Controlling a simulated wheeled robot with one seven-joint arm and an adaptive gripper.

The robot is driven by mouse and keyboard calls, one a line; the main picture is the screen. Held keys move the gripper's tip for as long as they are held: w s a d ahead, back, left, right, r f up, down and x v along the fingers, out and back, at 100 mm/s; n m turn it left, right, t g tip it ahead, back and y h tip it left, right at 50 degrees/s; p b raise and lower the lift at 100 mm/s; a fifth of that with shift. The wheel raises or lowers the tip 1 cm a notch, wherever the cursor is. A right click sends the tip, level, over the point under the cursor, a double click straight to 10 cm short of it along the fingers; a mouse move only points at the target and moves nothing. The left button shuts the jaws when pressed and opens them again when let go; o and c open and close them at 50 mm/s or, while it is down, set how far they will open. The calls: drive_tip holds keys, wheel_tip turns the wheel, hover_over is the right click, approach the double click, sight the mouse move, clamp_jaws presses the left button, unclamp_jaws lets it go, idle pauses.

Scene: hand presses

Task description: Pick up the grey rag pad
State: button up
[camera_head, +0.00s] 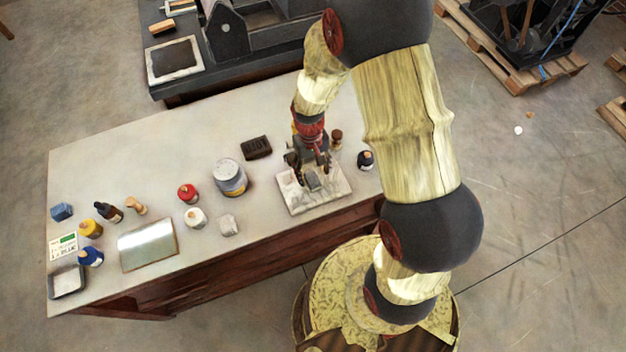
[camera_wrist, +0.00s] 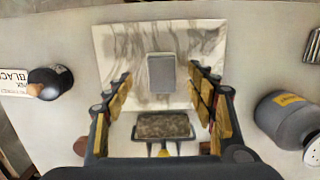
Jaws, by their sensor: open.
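A small grey rectangular block, which I take for the grey rag pad (camera_wrist: 161,72), lies on a pale veined slab (camera_wrist: 112,50). In the wrist view it is between the two rows of fingers and seems apart from both. My gripper (camera_wrist: 160,84) is open and empty above the slab. In the head view, my gripper (camera_head: 308,172) is over the slab (camera_head: 329,200) and partly covers it, and a grey block (camera_head: 313,183) shows below the fingers. The height of the fingertips above the pad is hard to tell.
A grey can (camera_head: 229,177) and a dark bottle (camera_head: 366,160) stand on either side. A pale lump (camera_head: 228,225) and several bottles are left along the table (camera_head: 270,205). A press is behind.

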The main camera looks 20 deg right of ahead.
sight(313, 178)
wheel_tip(313, 178, down, 4)
drive_tip(key=shift+f+b, duration=0.1)
drive_tip(key=shift+b, duration=0.2)
drive_tip(key=shift+c, duration=1.2)
drive_tip(key=c, duration=1.1)
drive_tip(key=shift+o, duration=0.2)
